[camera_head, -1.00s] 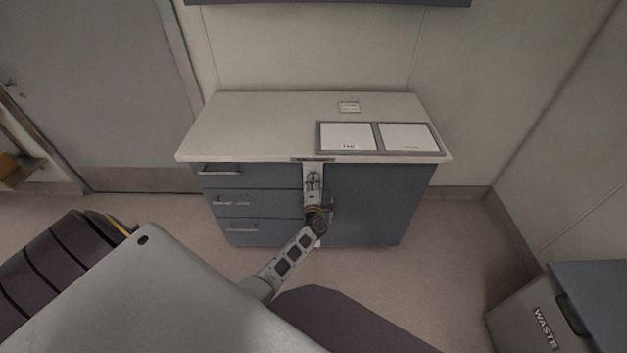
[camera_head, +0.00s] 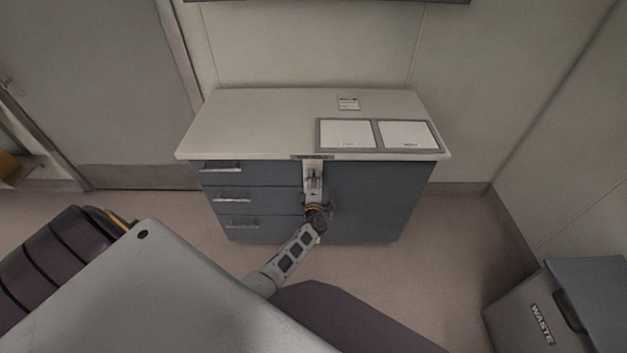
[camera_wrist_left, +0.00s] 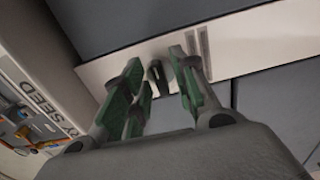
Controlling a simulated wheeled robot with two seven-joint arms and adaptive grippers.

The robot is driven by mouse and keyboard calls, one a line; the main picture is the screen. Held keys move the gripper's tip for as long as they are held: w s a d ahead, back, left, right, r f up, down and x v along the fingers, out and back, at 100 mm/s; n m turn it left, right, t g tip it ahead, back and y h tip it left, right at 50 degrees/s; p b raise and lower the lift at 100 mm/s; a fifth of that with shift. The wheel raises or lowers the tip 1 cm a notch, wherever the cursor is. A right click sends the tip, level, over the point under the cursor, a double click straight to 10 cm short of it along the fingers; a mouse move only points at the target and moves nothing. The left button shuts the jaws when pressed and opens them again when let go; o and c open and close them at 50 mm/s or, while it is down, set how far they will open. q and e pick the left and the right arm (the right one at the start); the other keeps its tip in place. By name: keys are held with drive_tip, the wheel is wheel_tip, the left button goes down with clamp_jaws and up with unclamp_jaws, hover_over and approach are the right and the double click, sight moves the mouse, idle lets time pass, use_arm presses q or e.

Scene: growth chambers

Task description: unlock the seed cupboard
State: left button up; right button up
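The seed cupboard (camera_head: 372,200) is the grey door side of a low cabinet, with a pale strip (camera_wrist_left: 260,40) down its front edge. A small black key-like piece (camera_wrist_left: 156,74) stands out from this strip in the left wrist view. My left gripper (camera_head: 314,184) is in front of the strip, seen small in the head view. In the left wrist view its green-padded fingers (camera_wrist_left: 157,78) are apart, with the black piece between and beyond them. I see no contact with it. A "SEED" label (camera_wrist_left: 42,92) shows at the left. My right gripper is not in view.
The cabinet's pale worktop (camera_head: 250,120) holds two white panels in a grey frame (camera_head: 377,149). Handled drawers (camera_head: 235,200) are left of the strip. A waste bin (camera_head: 550,310) stands at lower right. The floor (camera_head: 450,225) right of the cabinet is clear.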

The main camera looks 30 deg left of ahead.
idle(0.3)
use_arm(q)
drive_tip(key=shift+s, duration=0.1)
drive_tip(key=v, duration=0.7)
drive_tip(key=shift+d, duration=0.15)
idle(0.3)
drive_tip(key=shift+s, duration=0.15)
idle(0.4)
